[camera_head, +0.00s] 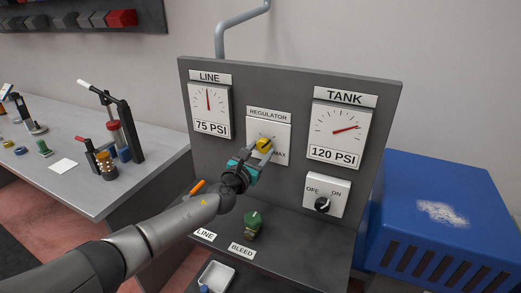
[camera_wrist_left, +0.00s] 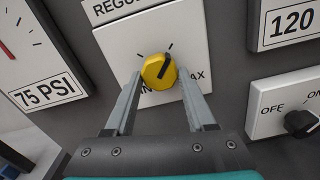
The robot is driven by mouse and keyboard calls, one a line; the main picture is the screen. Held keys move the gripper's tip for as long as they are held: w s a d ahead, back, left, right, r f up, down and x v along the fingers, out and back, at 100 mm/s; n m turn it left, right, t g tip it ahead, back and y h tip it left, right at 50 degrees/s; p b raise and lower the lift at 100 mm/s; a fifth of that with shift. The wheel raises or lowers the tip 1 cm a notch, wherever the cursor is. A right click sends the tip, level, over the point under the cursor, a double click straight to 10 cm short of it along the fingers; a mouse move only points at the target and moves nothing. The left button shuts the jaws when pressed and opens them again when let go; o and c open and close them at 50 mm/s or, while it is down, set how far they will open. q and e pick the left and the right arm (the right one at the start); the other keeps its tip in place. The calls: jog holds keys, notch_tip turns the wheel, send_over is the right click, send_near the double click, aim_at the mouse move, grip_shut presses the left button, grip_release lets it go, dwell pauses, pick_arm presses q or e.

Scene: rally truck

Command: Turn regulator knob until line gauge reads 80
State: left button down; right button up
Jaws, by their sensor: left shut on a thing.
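The yellow regulator knob (camera_head: 264,145) sits on a white plate labelled REGULATOR, mid-panel. In the left wrist view the knob (camera_wrist_left: 158,72) has a black pointer line tilted to the upper right. My left gripper (camera_head: 257,154) reaches it from below, its two fingers on either side of the knob and shut on it. The line gauge (camera_head: 209,110) at the panel's upper left reads 75 PSI, with its red needle nearly upright. Its 75 PSI readout (camera_wrist_left: 48,92) also shows in the left wrist view. My right gripper is not in view.
The tank gauge (camera_head: 342,132) reads 120 PSI. Below it is a black OFF/ON switch (camera_head: 322,205). A green knob (camera_head: 253,222) stands near the BLEED label under my arm. A blue box (camera_head: 450,220) stands at right, a cluttered workbench (camera_head: 75,187) at left.

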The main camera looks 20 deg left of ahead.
pick_arm(q)
jog(key=shift+m, duration=0.4)
jog(key=shift+c, duration=1.2)
grip_release()
jog(key=shift+s, duration=0.1)
jog(key=shift+s+a+p, duration=0.1)
jog(key=shift+s+p, duration=0.2)
jog(key=shift+s, duration=0.2)
jog(key=s+a, duration=0.1)
jog(key=s, duration=1.3)
jog(key=shift+p, duration=0.4)
